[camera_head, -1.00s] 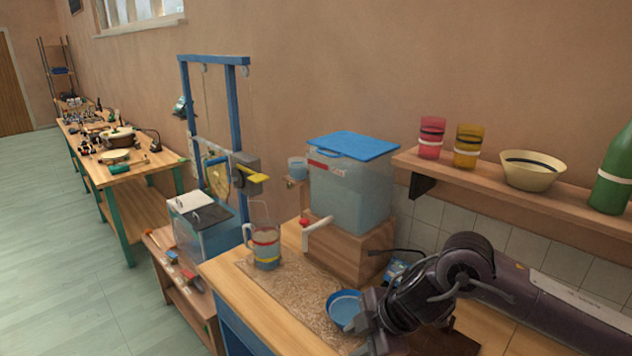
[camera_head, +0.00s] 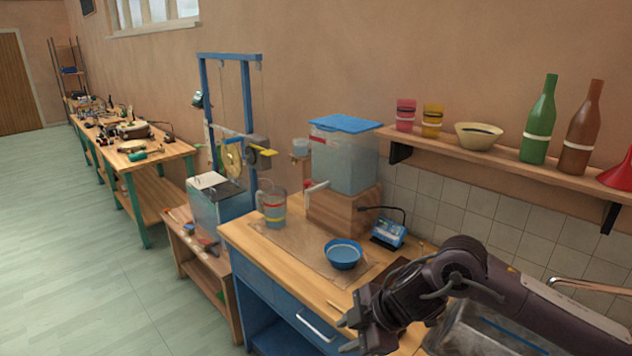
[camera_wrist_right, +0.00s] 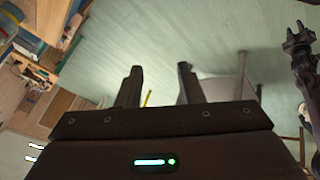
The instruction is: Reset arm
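My right arm comes in from the lower right in the head view. Its gripper (camera_head: 346,333) is at the front edge of the wooden bench (camera_head: 240,232), clear of the objects on it. In the right wrist view the two fingers of this gripper (camera_wrist_right: 158,88) stand apart with nothing between them, above the pale floor. Another dark gripper (camera_wrist_right: 299,36), my left one, shows small at the right edge of that view. Its finger gap is too small to judge. The left arm is not in the head view.
The bench holds a blue bowl (camera_head: 343,254), a jug (camera_head: 272,206), a blue-lidded water tank (camera_head: 345,158) on a wooden block and a blue device (camera_head: 389,234). A shelf (camera_head: 490,163) above bears cups, a bowl and bottles. Open floor (camera_head: 90,270) lies left.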

